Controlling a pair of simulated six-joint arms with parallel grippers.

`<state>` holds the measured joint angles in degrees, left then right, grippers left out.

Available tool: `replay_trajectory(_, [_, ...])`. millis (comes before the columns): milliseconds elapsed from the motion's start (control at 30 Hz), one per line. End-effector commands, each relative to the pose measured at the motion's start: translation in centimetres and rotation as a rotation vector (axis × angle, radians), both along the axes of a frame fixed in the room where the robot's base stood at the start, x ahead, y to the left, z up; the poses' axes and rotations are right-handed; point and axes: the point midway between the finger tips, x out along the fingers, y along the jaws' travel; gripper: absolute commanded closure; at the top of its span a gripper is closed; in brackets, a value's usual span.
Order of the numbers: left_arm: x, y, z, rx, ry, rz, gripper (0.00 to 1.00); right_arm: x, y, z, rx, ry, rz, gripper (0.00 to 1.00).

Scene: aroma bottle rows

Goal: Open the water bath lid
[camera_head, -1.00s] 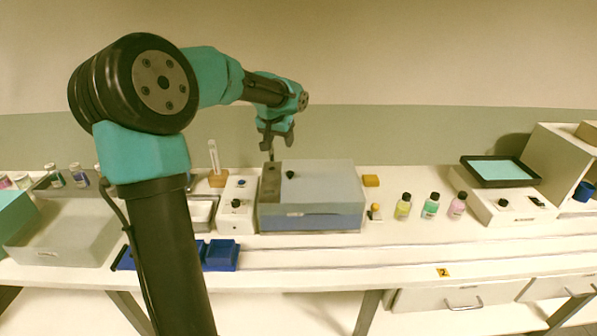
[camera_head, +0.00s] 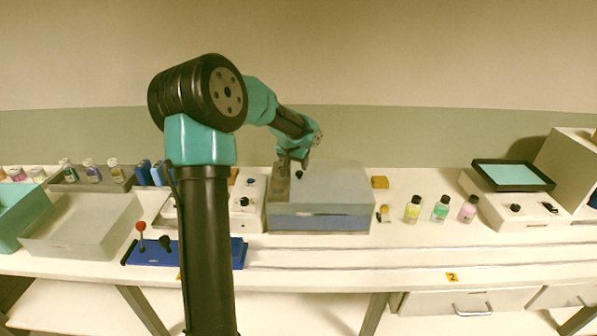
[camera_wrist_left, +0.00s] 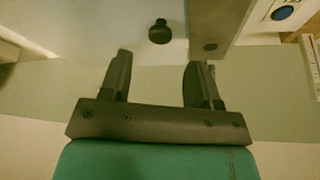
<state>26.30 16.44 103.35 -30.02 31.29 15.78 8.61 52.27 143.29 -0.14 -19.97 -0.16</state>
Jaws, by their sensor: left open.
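The water bath is a grey box (camera_head: 300,222) with a flat, pale grey lid (camera_head: 335,185) that is closed. A small black knob (camera_head: 300,174) stands on the lid near its left back part; it also shows in the left wrist view (camera_wrist_left: 159,32). My left gripper (camera_head: 292,162) is above the back left of the lid, close behind the knob. In the left wrist view my left gripper (camera_wrist_left: 158,75) has its two fingers apart with nothing between them, and the knob lies just beyond the fingertips. My right gripper does not show.
A white unit with a blue button (camera_head: 250,182) stands left of the bath. A yellow block (camera_head: 380,182) and several bottles, one with pink liquid (camera_head: 468,209), stand to the right. A blue tray with a red-knobbed lever (camera_head: 141,227) lies front left.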

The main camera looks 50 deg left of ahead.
Motion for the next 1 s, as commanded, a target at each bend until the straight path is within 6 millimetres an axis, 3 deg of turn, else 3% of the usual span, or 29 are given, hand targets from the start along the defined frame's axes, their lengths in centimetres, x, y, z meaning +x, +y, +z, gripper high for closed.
replay_trajectory(100, [0.7,0.3,-2.0,-0.002,0.003,0.001,0.43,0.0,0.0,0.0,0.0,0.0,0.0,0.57])
replay_trajectory(300, [1.6,0.8,-4.3,0.0,0.001,0.0,0.43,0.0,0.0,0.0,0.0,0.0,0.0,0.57])
replay_trajectory(700, [1.9,0.9,-5.0,0.0,0.0,0.001,0.43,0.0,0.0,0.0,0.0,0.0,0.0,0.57])
replay_trajectory(1000, [1.9,0.9,-5.0,0.0,0.0,0.001,0.7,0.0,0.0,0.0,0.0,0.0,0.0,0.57])
